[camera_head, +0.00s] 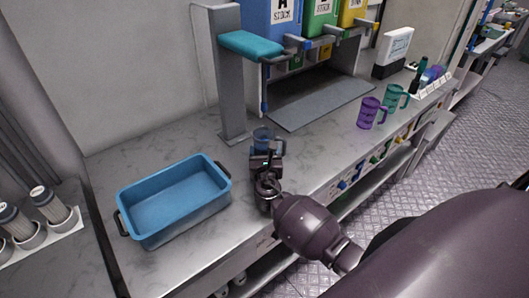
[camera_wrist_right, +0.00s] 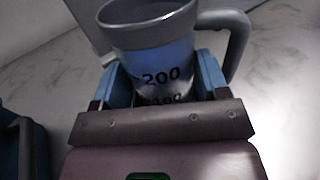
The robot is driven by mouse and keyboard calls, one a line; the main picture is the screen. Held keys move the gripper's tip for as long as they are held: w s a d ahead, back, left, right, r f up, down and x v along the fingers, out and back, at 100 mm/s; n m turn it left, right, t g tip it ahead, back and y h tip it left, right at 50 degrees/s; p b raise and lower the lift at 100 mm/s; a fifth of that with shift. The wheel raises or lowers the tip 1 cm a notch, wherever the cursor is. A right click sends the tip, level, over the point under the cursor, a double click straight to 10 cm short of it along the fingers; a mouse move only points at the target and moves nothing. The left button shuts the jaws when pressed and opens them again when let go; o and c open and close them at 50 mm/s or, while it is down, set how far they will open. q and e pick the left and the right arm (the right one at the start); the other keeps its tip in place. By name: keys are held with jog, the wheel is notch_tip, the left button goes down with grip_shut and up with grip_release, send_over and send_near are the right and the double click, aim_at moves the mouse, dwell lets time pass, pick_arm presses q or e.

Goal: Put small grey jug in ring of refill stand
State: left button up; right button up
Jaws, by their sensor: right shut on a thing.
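The small grey jug (camera_wrist_right: 150,35) has a grey rim, a grey handle on the right and a clear bluish body marked 200 in the right wrist view. In the head view the jug (camera_head: 263,135) is upright by the counter's middle, partly hidden by my right gripper (camera_head: 264,155). My right gripper is shut on the jug's body, a blue finger on each side (camera_wrist_right: 160,85). A grey post with a teal top (camera_head: 229,90) stands just behind the jug, beside the stock dispensers. I cannot make out a ring or tell for sure which part is the refill stand. My left gripper is not in view.
A blue tray (camera_head: 140,232) lies left of my right gripper. Stock bins (camera_head: 272,22) hang over a grey platform (camera_head: 320,103). A purple mug (camera_head: 367,113) and a green mug (camera_head: 392,98) stand to the right. The counter between jug and purple mug is clear.

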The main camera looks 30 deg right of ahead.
jog(key=shift+f, duration=0.25)
dwell(0.4)
jog(key=o, duration=1.2)
jog(key=shift+c, duration=0.2)
jog(key=v, duration=1)
jog(key=shift+s+a, duration=0.3)
